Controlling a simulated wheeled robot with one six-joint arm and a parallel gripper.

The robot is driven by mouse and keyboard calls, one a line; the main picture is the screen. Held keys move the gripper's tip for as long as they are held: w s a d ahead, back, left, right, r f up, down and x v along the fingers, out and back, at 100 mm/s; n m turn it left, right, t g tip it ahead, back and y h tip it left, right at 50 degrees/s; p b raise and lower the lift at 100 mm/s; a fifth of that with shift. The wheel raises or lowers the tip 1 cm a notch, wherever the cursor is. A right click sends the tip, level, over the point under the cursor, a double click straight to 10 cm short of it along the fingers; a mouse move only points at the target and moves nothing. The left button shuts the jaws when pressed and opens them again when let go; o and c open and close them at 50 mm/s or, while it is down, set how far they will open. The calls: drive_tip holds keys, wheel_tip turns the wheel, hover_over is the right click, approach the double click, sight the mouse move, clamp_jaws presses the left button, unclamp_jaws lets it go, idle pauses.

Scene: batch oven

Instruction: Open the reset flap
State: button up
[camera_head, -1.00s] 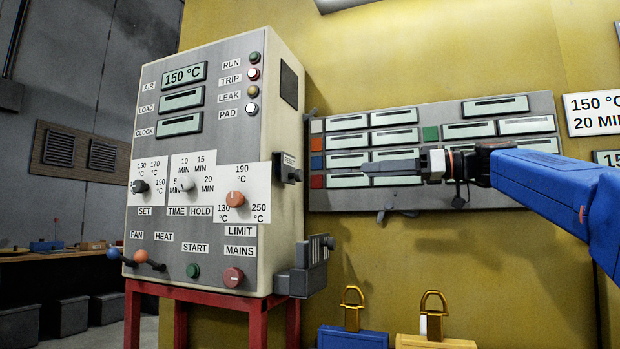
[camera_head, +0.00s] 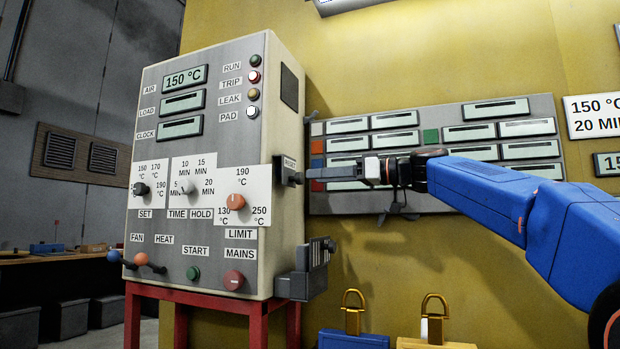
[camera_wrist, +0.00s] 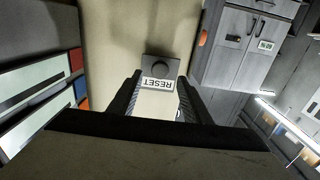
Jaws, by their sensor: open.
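The reset flap (camera_head: 284,170) is a small dark block with a RESET label on the right side of the oven's control cabinet (camera_head: 273,75). In the wrist view the flap (camera_wrist: 160,67) and its white label lie between and beyond my two fingers. My gripper (camera_head: 301,178) is just right of the flap in the head view, its fingers pointing left at it. In the wrist view my gripper (camera_wrist: 158,92) is open, with a finger on each side of the label. I cannot tell whether a finger touches the flap. The flap looks closed, though its hinge is hidden.
A wall panel (camera_head: 543,110) with several displays stands behind my arm. A grey box (camera_head: 300,285) sticks out of the cabinet's side below the flap. Two padlocks (camera_head: 353,318) (camera_head: 433,318) are lower right. The yellow wall (camera_head: 400,265) below my arm leaves free room.

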sight(302, 177)
drive_tip(key=shift+x, duration=1.9)
clamp_jaws()
